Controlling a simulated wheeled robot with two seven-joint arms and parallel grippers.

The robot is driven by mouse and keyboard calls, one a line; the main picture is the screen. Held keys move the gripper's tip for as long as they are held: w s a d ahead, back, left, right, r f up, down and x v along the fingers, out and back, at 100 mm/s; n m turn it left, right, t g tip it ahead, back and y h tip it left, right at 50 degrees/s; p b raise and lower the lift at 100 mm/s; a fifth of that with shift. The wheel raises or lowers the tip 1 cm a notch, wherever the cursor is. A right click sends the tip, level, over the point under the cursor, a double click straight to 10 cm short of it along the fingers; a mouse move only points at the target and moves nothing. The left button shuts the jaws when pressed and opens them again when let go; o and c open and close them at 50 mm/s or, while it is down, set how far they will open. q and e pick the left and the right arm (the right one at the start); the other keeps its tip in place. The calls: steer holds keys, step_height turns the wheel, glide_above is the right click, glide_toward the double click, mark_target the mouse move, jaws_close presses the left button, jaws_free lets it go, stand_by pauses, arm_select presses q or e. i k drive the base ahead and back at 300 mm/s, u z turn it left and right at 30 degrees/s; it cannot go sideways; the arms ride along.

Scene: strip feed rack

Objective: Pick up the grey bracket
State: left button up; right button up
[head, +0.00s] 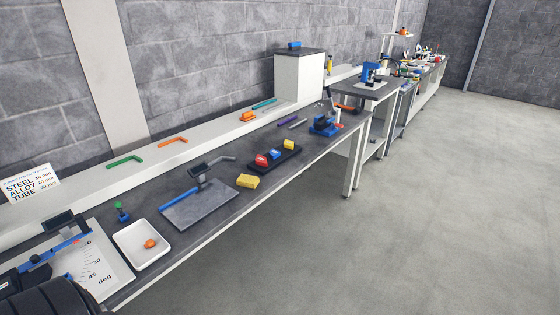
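A grey bent bar (222,158), which looks like the grey bracket, lies on the dark workbench just behind the small display of a flat grey plate device (203,205). Its near end is close to the display post, and I cannot tell whether they touch. Similar bent pieces, one green (125,162) and one orange (172,141), lie on the white ledge behind the bench. Neither of my grippers shows in the head view.
A white tray (142,245) with an orange piece, a yellow block (247,181), a black holder (273,160) with coloured blocks and a blue tool (325,124) stand along the bench. A blue-armed angle gauge (85,250) is at the lower left. The floor at right is clear.

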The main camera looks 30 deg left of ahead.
mark_target(219, 159)
steer(key=z, duration=0.75)
steer(key=i, duration=1.55)
steer(key=u, duration=2.65)
